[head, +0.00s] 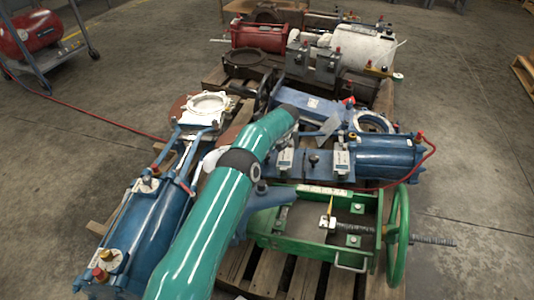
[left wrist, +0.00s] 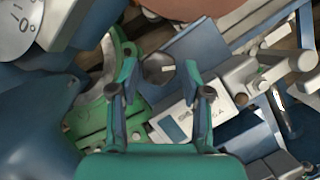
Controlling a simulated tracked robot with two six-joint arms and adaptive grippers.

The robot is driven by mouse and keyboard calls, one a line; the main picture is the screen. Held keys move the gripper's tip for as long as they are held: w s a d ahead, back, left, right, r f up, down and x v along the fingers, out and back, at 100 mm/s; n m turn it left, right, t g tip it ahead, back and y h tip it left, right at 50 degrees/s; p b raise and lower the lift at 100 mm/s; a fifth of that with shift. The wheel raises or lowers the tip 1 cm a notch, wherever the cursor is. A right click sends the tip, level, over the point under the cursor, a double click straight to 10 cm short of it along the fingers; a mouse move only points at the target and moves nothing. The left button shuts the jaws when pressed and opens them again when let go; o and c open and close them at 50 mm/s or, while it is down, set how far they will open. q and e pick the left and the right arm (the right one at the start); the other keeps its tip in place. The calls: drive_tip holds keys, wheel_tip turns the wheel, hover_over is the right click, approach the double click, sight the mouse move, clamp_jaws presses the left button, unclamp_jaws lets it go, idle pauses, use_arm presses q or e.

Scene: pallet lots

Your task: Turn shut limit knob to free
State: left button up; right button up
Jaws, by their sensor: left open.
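In the left wrist view a dark round knob (left wrist: 157,68) with a pale edge shows just beyond my left gripper (left wrist: 157,78). The two teal fingers stand apart on either side of it in the picture, and nothing is held. I cannot tell whether they touch the knob or which way it is turned. A white box with a blue window and small print (left wrist: 183,122) shows below the knob, partly behind the right finger. In the head view my teal arm crosses the pallet and I cannot make out its gripper. My right gripper is not in view.
A green frame (head: 300,252) with a handwheel (head: 396,235) sits front right on the pallet. Blue cylinders lie left (head: 150,225) and right (head: 385,155). Red (head: 258,37) and white (head: 362,48) cylinders lie behind.

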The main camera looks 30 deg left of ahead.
use_arm(q)
drive_tip(key=v, duration=1.1)
drive_tip(key=shift+o, duration=1.4)
drive_tip(key=shift+r+p, duration=0.25)
drive_tip(key=shift+p, duration=0.1)
drive_tip(key=p+v, duration=0.5)
drive_tip(key=p, duration=0.1)
drive_tip(key=b+x, duration=0.6)
drive_tip(key=x, duration=1.1)
drive_tip(key=shift+f, duration=0.25)
